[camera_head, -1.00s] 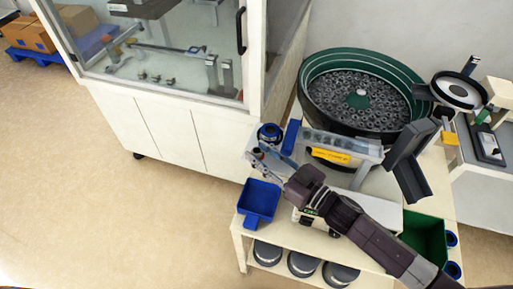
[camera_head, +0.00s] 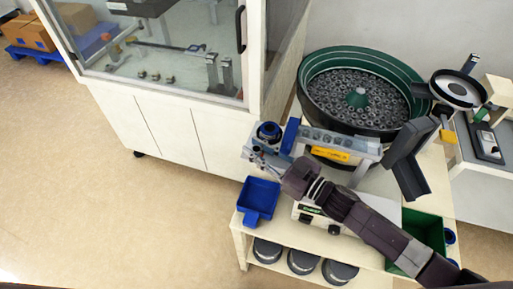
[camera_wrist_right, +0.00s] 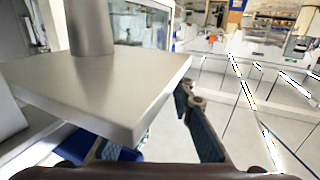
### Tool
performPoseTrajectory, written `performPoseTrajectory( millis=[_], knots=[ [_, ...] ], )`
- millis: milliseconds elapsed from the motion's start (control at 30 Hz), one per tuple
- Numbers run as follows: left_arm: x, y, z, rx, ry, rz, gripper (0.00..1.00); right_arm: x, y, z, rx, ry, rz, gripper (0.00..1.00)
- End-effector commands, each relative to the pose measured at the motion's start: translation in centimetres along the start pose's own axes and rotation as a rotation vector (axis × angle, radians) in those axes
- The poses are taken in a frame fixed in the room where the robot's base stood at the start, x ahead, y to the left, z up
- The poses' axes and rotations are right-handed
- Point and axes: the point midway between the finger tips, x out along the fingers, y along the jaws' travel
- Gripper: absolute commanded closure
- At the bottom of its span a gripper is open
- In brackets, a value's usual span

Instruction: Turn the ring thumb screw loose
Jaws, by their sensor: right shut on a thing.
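In the right wrist view, a finger with a blue pad (camera_wrist_right: 207,137) shows right of a thick grey metal plate (camera_wrist_right: 110,95). The plate covers much of the space between the fingers and hides what they hold. A grey post stands on the plate. My left gripper is in neither view.
A green bowl feeder (camera_head: 357,97) full of small dark parts stands behind the track (camera_head: 335,142). A blue bin (camera_head: 259,197) is below my gripper, and a green bin (camera_head: 428,236) is at the right. A glass-fronted cabinet (camera_head: 165,125) stands left.

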Motion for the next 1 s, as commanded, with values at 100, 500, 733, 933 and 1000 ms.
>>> performPoseTrajectory(
  millis=[100,500,733,933,1000],
  knots=[
    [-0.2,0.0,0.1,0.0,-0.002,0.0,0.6,0.0,0.0,-0.2,-0.003,0.001,-0.048,1.0],
    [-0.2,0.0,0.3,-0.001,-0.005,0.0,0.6,-0.1,0.0,-0.1,0.002,0.002,-0.066,0.75],
    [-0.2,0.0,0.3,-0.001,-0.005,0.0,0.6,-0.1,0.0,-0.1,0.002,0.001,-0.065,0.7],
    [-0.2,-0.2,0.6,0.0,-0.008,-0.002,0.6,-0.9,0.1,0.0,0.002,-0.001,-0.064,0.7],
    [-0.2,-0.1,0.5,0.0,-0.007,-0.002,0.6,-1.8,0.2,0.1,0.002,-0.002,-0.064,0.7]
  ],
)
